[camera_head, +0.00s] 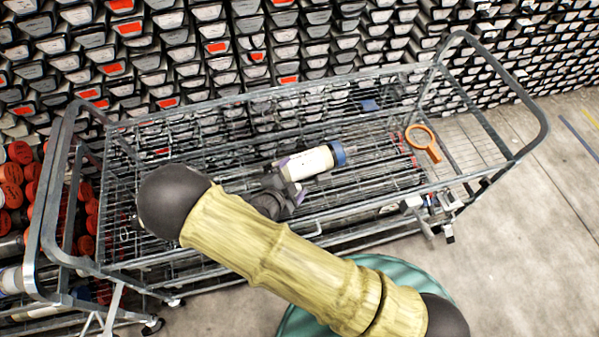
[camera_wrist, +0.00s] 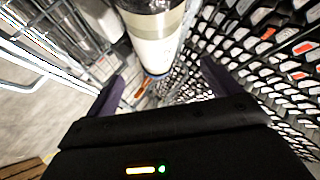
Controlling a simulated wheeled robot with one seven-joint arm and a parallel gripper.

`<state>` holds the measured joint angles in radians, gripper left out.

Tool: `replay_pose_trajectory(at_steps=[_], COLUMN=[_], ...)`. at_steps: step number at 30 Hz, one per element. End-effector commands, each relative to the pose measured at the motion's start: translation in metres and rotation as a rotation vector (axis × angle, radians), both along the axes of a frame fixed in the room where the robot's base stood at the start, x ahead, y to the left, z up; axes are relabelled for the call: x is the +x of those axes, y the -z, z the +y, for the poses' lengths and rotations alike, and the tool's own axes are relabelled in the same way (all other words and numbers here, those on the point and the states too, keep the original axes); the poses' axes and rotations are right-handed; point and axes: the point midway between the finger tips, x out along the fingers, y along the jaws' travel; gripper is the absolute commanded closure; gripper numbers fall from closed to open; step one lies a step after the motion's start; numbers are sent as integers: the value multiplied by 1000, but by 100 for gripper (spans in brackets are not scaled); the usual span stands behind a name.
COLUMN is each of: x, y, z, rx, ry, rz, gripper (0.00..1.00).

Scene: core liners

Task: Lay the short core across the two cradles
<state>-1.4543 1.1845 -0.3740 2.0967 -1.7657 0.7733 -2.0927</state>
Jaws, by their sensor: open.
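The short core (camera_head: 308,164) is a white cylinder with a blue end, lying slantwise over the wire cart in the head view. In the wrist view the core (camera_wrist: 157,45) runs from the top edge towards the middle, with a dark end nearer the camera and a blue far end. My gripper (camera_head: 292,178) is at the core's left end, its purple fingers apart. In the wrist view my gripper (camera_wrist: 162,70) is open, one finger on each side of the core, with gaps showing. I cannot make out the two cradles, nor what the core rests on.
The grey wire cart (camera_head: 235,103) has raised tube rails at both ends. An orange ring with a handle (camera_head: 433,154) and a blue item (camera_head: 370,105) are on its right half. Racks of core boxes (camera_head: 330,40) stand behind. Red-capped cylinders (camera_head: 12,174) are at left.

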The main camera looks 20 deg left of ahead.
Motion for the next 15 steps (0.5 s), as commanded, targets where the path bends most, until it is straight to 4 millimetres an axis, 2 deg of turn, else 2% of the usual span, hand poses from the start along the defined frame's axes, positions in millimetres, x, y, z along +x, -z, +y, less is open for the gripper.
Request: replay_pose_trajectory(at_steps=[3, 6, 15], x=[-18, -26, -30], y=[-8, -13, -16], z=[5, 6, 6], rx=[2, 1, 0], ry=[-3, -1, 0], rz=[1, 0, 0], gripper=[11, 11, 11])
